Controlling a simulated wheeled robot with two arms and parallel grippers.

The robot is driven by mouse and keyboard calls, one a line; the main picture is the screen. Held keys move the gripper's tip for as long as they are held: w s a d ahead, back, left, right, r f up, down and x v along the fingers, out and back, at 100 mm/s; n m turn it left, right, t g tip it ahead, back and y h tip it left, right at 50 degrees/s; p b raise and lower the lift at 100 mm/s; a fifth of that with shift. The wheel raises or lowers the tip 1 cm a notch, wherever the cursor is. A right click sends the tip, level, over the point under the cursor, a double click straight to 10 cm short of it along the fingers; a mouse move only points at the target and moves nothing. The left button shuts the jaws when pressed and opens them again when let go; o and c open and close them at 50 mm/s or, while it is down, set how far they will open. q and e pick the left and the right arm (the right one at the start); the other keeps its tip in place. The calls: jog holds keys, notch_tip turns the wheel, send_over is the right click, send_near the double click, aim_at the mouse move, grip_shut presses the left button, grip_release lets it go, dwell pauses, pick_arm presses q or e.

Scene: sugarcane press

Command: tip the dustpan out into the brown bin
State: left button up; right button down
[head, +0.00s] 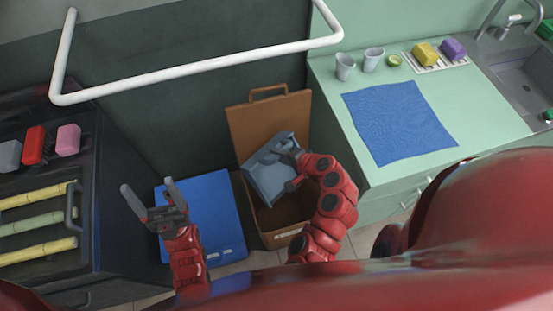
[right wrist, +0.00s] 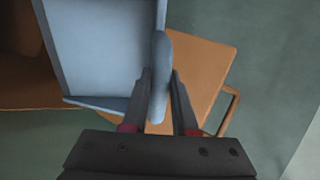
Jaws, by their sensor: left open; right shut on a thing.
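The grey-blue dustpan (head: 268,180) is over the brown bin (head: 286,236) in the head view, tilted. My right gripper (head: 296,168) is shut on its handle. The right wrist view shows the handle (right wrist: 160,75) between the two fingers (right wrist: 160,88) and the pan (right wrist: 98,45) beyond it. No debris shows in the visible part of the pan. The bin's lid (head: 262,115) stands open behind, against the wall. The inside of the bin is partly hidden by the dustpan and my right arm. My left gripper (head: 148,192) is open and empty, left of the bin.
A blue bin (head: 207,205) stands left of the brown one. A dark rack with cane stalks (head: 38,222) is at the left. A green counter (head: 345,120) with a blue cloth (head: 398,120) and cups is at the right. A white rail (head: 200,68) crosses above.

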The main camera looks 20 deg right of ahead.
jog(key=s+d+t+y+b, duration=0.1)
jog(key=s+t+b, duration=0.1)
jog(key=b, duration=0.6)
jog(key=shift+s+d+r+b, duration=0.1)
jog(key=shift+d+r+b, duration=0.1)
jog(key=shift+b, duration=0.15)
dwell(0.4)
